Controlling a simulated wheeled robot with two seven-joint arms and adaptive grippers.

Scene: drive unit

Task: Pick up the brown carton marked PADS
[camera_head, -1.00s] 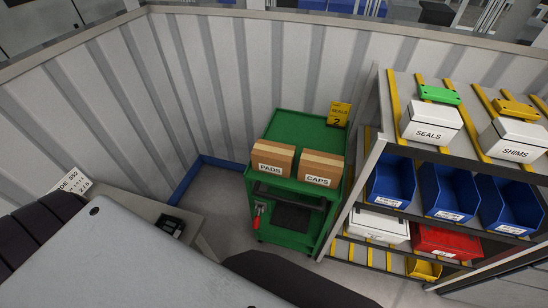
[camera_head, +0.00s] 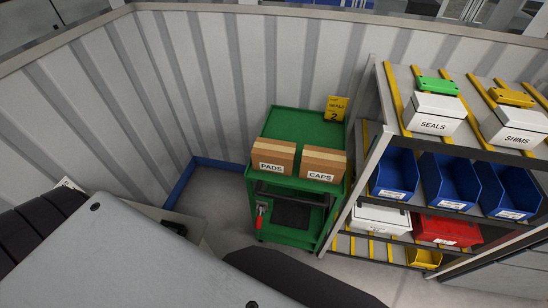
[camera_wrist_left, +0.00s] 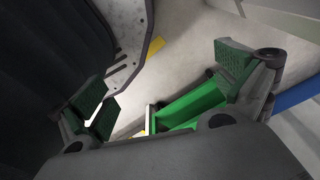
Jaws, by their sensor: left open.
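The brown carton marked PADS (camera_head: 273,155) stands on the top of a green cart (camera_head: 305,121), near its front edge, with its label facing me. A similar brown carton marked CAPS (camera_head: 323,163) stands close on its right. My left gripper (camera_wrist_left: 166,88) shows in the left wrist view with its green-padded fingers wide apart and nothing between them. Part of a green structure (camera_wrist_left: 192,104) shows beyond it; no carton shows in that view. Neither gripper shows in the head view. My right gripper is out of view.
A shelf rack at right holds white boxes marked SEALS (camera_head: 433,115) and SHIMS (camera_head: 515,124), blue bins (camera_head: 450,183) and a red box (camera_head: 448,229). A yellow sign (camera_head: 337,108) stands at the cart's back right. Corrugated wall (camera_head: 200,85) closes the back and left.

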